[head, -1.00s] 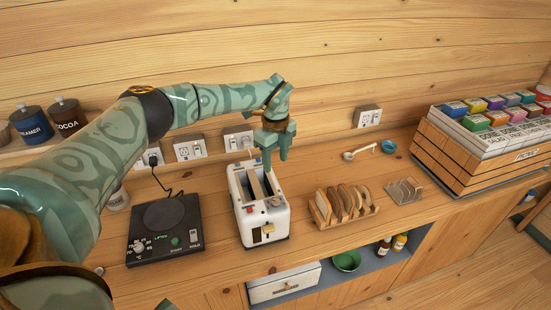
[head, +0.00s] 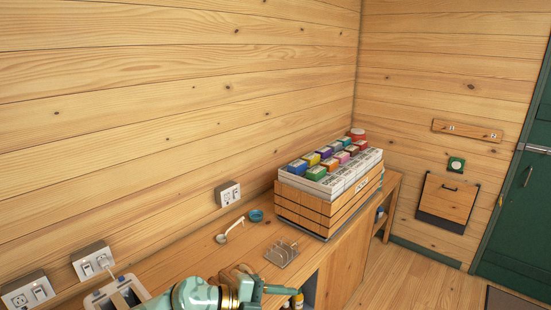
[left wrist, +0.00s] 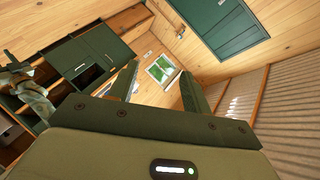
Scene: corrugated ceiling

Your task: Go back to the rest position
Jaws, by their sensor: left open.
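My left gripper (head: 268,289) shows at the bottom edge of the head view, with its green patterned wrist to the left of it and the rest of the arm out of frame. It is in front of the counter, over the spot right of the toaster. In the left wrist view (left wrist: 158,78) its two dark fingers stand apart with nothing between them, and the camera looks up across the room toward a window, a green door and the corrugated ceiling.
The white toaster (head: 115,295) is cut off at the lower left. Open floor (head: 415,275) lies to the right.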

